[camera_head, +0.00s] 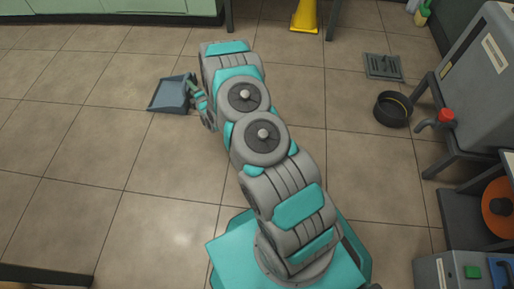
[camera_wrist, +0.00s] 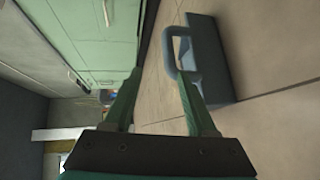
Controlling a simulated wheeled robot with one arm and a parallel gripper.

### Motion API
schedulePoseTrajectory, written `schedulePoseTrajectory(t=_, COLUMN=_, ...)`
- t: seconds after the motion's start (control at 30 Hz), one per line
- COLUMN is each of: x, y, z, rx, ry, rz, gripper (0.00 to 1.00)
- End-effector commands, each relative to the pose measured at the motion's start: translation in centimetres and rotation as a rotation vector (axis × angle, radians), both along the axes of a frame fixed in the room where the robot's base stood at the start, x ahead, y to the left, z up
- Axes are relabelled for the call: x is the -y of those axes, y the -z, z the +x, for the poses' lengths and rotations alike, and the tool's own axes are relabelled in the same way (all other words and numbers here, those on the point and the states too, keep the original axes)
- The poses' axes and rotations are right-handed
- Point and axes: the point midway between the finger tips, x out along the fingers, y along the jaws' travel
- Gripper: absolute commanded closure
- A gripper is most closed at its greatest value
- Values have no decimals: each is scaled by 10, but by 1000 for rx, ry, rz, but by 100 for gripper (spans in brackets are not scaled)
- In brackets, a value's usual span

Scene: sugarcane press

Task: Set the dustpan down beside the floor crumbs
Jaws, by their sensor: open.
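The blue-grey dustpan (camera_head: 171,96) lies on the tiled floor at upper left in the head view, just left of my gripper (camera_head: 196,92). In the wrist view the dustpan (camera_wrist: 212,60) is at upper right, and its loop handle (camera_wrist: 170,48) is close to the tip of the right finger. My gripper (camera_wrist: 157,78) is open, with a clear gap between its green fingers. The handle is not between the fingers. I cannot tell whether the right finger touches it. I cannot make out any crumbs on the floor in either view.
Pale green cabinets (camera_head: 150,6) stand at the back left. A yellow object (camera_head: 305,16) is at the top. A floor drain (camera_head: 383,67), a black round pan (camera_head: 393,109) and a grey machine (camera_head: 485,85) with a red knob are on the right.

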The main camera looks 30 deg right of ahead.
Motion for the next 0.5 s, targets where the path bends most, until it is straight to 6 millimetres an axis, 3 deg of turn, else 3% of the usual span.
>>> schedulePoseTrajectory(t=0.03, x=-5, y=-16, z=4, rx=-31, ry=1, rz=39, gripper=43)
schedulePoseTrajectory(t=0.27, x=-20, y=-63, z=-2, rx=-230, ry=39, rz=232, gripper=43)
schedulePoseTrajectory(t=0.5, x=-30, y=-112, z=-37, rx=-441, ry=122, rz=403, gripper=43)
